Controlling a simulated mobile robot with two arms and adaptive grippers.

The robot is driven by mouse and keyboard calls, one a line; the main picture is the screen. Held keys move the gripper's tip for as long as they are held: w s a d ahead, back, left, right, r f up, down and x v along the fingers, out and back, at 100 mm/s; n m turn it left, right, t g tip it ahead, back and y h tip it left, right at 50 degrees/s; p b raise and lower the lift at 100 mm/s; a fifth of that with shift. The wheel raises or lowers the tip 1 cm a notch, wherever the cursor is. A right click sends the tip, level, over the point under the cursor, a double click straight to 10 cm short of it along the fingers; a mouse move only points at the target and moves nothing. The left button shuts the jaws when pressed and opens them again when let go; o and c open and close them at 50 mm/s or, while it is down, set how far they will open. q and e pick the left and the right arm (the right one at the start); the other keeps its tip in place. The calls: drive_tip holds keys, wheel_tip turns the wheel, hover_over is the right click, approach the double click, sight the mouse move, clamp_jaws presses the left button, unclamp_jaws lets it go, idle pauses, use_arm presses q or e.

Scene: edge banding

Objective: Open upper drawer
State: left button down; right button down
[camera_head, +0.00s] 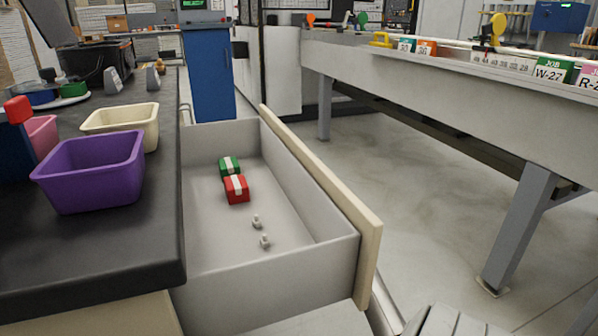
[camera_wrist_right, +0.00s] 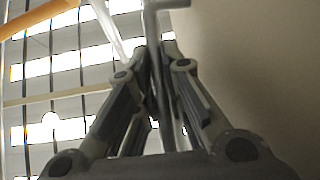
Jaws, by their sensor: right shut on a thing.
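The upper drawer (camera_head: 290,262) is pulled well out from the black-topped cabinet in the head view. Its pale wooden front (camera_head: 335,195) faces right. Inside lie a green block (camera_head: 229,165) and a red block (camera_head: 236,189), each with a white band, and two small grey pieces (camera_head: 257,222). In the right wrist view my right gripper (camera_wrist_right: 163,75) is shut around a grey metal handle bar (camera_wrist_right: 152,22), beside the drawer's pale front. In the head view part of my right arm (camera_head: 450,322) shows low beyond the drawer front. My left gripper is in neither view.
On the black worktop (camera_head: 90,240) stand a purple bin (camera_head: 92,172), a cream bin (camera_head: 122,125) and a pink bin (camera_head: 41,138). A long grey bench (camera_head: 450,95) with a leg (camera_head: 518,225) runs along the right. Bare floor (camera_head: 420,200) lies between drawer and bench.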

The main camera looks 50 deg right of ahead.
drive_tip(key=shift+s+d+f, duration=0.1)
drive_tip(key=shift+s+d, duration=0.1)
drive_tip(key=shift+d, duration=0.15)
drive_tip(key=c, duration=1.5)
unclamp_jaws()
drive_tip(key=v, duration=1.2)
drive_tip(key=shift+s, duration=0.1)
